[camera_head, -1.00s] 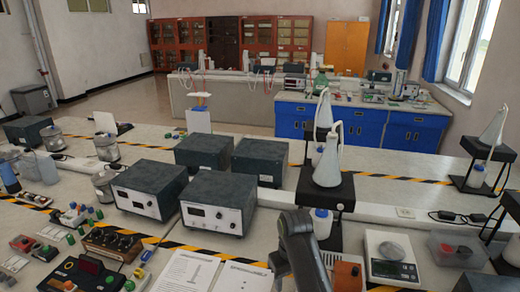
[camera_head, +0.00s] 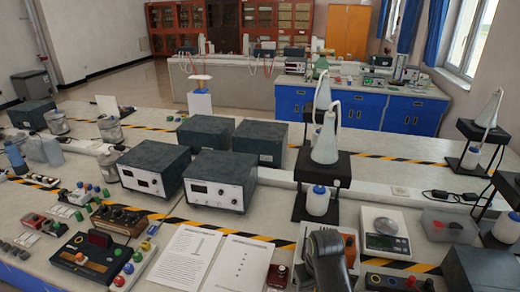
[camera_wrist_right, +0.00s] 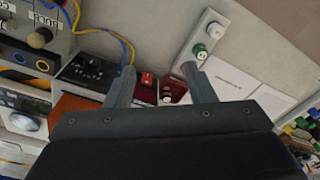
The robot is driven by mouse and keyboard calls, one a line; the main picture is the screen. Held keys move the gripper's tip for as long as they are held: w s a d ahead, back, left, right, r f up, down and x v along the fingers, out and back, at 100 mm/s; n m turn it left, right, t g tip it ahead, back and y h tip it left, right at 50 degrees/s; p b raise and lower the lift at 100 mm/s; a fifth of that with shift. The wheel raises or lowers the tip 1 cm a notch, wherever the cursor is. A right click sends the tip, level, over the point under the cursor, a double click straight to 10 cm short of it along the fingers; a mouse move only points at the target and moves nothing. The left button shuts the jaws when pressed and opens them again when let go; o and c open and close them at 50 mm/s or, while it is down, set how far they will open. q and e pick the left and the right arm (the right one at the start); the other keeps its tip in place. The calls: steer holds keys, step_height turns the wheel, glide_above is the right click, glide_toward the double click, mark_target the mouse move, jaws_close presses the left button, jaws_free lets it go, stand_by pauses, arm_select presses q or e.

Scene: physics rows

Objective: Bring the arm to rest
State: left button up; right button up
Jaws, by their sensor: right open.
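My right arm shows in the head view as a dark grey link at the bottom, right of centre, over the near bench; its fingertips are not visible there. In the right wrist view my right gripper (camera_wrist_right: 158,75) has its two grey fingers spread apart with nothing held between them. Beyond the fingers lie a small red box (camera_wrist_right: 149,80) and white printed sheets (camera_wrist_right: 250,88). My left gripper is not in view.
The bench holds power supply boxes (camera_head: 218,190), a balance (camera_head: 386,232), a flask on a black stand (camera_head: 325,147), printed sheets (camera_head: 185,255) and a control box with knobs (camera_head: 95,258). A clear plastic bin (camera_head: 447,222) stands at right.

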steer(key=s+d+f+m+t, duration=0.1)
steer(key=s+d+f+m, duration=0.25)
steer(key=s+d, duration=0.8)
steer(key=s+d+r+t+h, duration=0.1)
steer(key=s+d+r, duration=0.15)
steer(key=s, duration=0.65)
steer(key=s+d+r+t+h, duration=0.1)
steer(key=s+d+r, duration=0.15)
steer(key=s, duration=0.55)
step_height(320, 180, down, 34)
steer(key=d+g+b, duration=0.1)
steer(key=d+b, duration=0.1)
steer(key=b, duration=0.6)
arm_select(q)
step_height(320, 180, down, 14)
steer(key=b, duration=0.6)
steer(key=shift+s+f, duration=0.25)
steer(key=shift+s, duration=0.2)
arm_select(e)
steer(key=s+a+f, duration=0.1)
steer(key=s+f, duration=0.7)
steer(key=f, duration=0.3)
steer(key=s+f+g, duration=0.1)
steer(key=s+f, duration=0.6)
steer(key=f, duration=0.4)
steer(key=shift+s+a+g+y, duration=0.3)
steer(key=shift+s+a, duration=0.05)
